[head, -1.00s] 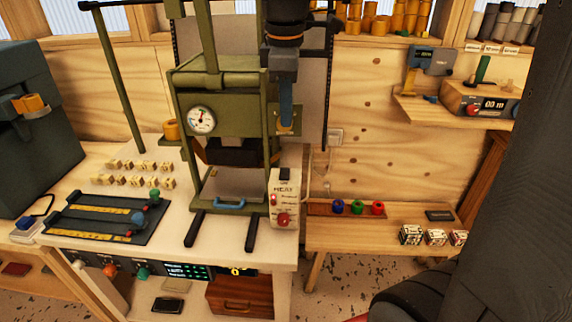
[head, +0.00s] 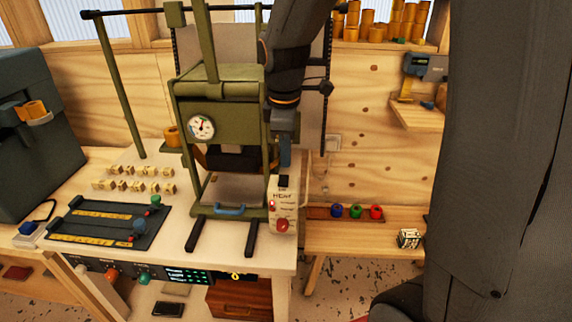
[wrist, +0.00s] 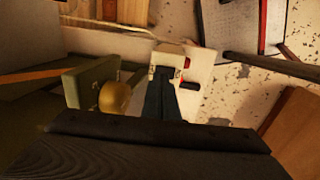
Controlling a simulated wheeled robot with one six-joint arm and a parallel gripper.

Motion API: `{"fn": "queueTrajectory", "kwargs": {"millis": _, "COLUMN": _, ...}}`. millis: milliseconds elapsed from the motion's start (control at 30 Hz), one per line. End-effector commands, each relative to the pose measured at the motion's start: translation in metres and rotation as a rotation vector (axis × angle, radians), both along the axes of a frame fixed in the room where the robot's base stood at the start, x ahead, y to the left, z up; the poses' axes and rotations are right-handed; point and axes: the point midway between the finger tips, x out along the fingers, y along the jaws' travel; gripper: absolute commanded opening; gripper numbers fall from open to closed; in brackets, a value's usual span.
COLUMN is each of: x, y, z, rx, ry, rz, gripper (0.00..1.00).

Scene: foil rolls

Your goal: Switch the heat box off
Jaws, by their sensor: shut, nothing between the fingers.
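The heat box (head: 283,205) is a white upright box marked HEAT at the right front of the press. It has a red knob (head: 282,225) low on its face, a small red part at its left side and a black switch (head: 283,181) on top. My gripper (head: 285,165) is shut and empty, pointing down just above the switch. In the wrist view, the dark fingers (wrist: 168,82) reach over the pale heat box (wrist: 203,62). They hide part of its top, and I cannot tell whether they touch the switch.
The green press (head: 220,90) with a round gauge stands close at the left of my gripper. A black slide tray (head: 110,222) and several small blocks lie further left. A low wooden bench (head: 345,235) with coloured rings stands to the right.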

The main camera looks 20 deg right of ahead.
Motion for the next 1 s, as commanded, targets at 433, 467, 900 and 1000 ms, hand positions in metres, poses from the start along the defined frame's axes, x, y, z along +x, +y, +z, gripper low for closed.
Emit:
{"fn": "queueTrajectory", "kwargs": {"millis": 433, "x": 0.005, "y": -0.002, "z": -0.041, "rx": 0.001, "ry": 0.0, "rz": -0.001, "gripper": 0.0}}
{"fn": "queueTrajectory", "kwargs": {"millis": 467, "x": 0.005, "y": -0.002, "z": -0.041, "rx": 0.001, "ry": 0.0, "rz": -0.001, "gripper": 0.0}}
{"fn": "queueTrajectory", "kwargs": {"millis": 900, "x": 0.007, "y": -0.003, "z": -0.046, "rx": 0.001, "ry": 0.002, "rz": -0.001, "gripper": 0.0}}
{"fn": "queueTrajectory", "kwargs": {"millis": 1000, "x": 0.01, "y": -0.005, "z": -0.051, "rx": 0.001, "ry": 0.004, "rz": -0.002, "gripper": 0.0}}
